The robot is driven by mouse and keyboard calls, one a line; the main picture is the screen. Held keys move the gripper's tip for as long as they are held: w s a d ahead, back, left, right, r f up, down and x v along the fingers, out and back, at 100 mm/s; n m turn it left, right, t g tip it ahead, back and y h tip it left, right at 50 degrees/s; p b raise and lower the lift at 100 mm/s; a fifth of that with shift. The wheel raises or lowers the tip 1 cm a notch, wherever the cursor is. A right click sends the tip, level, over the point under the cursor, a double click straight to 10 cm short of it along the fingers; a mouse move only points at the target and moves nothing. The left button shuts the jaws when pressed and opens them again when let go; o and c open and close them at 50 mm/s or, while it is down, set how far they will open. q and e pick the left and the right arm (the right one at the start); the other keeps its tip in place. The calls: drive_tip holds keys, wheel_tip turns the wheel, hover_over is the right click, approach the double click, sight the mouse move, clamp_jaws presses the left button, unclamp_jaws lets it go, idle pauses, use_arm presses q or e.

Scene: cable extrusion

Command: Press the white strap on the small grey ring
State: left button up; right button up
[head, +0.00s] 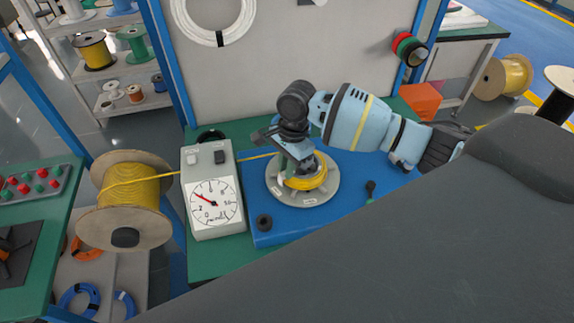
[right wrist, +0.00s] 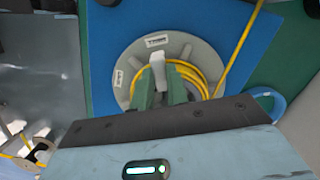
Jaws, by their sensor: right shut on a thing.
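The small grey ring (head: 326,192) lies flat on the blue mat, with a coil of yellow cable (head: 311,182) on it. In the right wrist view the ring (right wrist: 126,66) shows white labels and the coil (right wrist: 203,76) lies around its middle. My right gripper (head: 297,166) points down over the ring. In the wrist view its green fingers are shut on a pale strip that looks like the white strap (right wrist: 157,66), at the inner side of the coil. Whether the strap touches the ring is hidden by the fingers. My left gripper is not in view.
A grey meter box (head: 216,160) with a dial stands left of the blue mat (head: 262,228). The yellow cable runs past it from a large spool (head: 124,198). An orange box (head: 421,101) stands behind right.

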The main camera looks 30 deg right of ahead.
drive_tip(key=shift+s+f, duration=0.1)
drive_tip(key=shift+f, duration=0.05)
drive_tip(key=o, duration=0.9)
drive_tip(key=shift+c, duration=0.2)
drive_tip(key=shift+r, duration=4.1)
